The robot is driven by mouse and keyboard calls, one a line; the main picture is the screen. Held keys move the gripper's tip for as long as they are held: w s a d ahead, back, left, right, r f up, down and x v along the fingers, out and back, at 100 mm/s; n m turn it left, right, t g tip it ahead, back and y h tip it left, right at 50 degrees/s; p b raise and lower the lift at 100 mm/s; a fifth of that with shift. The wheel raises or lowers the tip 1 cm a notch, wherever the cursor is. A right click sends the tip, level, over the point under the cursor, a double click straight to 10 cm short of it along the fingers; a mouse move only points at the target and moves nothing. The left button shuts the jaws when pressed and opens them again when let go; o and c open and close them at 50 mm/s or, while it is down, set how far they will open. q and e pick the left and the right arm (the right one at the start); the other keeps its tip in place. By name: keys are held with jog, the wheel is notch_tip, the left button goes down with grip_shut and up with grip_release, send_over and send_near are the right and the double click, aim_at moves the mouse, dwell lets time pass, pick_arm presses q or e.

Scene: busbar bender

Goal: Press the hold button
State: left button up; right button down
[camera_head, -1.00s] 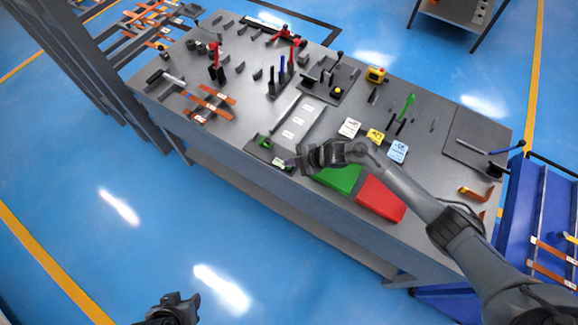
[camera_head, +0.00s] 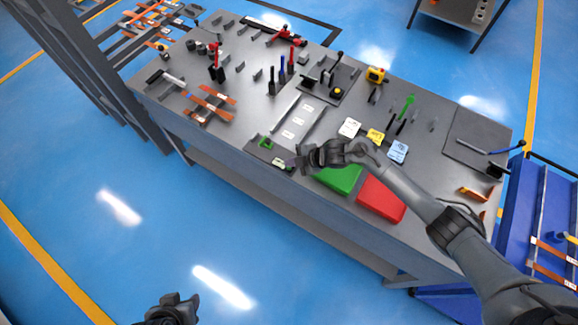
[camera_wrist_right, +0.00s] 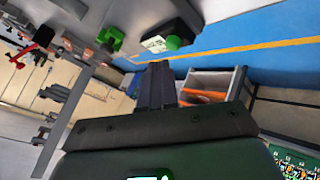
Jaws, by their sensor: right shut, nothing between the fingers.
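A dark device (camera_head: 268,153) lies at the table's front edge, left of my right gripper. It has a pale display (camera_head: 281,162) and a green block (camera_head: 267,144). In the right wrist view, the display (camera_wrist_right: 154,44) sits beside a round green button (camera_wrist_right: 173,43), and the green block (camera_wrist_right: 110,36) stands to their left. My right gripper (camera_head: 298,161) is shut and empty, just right of the display. In the right wrist view its fingertips (camera_wrist_right: 160,66) appear just below the button; contact cannot be told. My left gripper (camera_head: 182,302) is low in the head view, away from the table.
A green bin (camera_head: 340,178) and a red bin (camera_head: 381,198) are under and beside my right arm. Cards (camera_head: 350,127), tools and a bender (camera_head: 331,80) occupy the table (camera_head: 235,128). A blue cart (camera_head: 528,205) stands at the right.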

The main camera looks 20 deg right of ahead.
dwell(0.3)
jog(key=shift+f, duration=0.15)
jog(key=shift+f+b, duration=0.3)
dwell(0.3)
jog(key=shift+f+b, duration=0.4)
jog(key=shift+f, duration=0.1)
dwell(0.5)
jog(key=shift+r, duration=0.1)
jog(key=shift+r+p, duration=0.7)
jog(key=shift+p, duration=0.1)
jog(key=shift+r, duration=0.15)
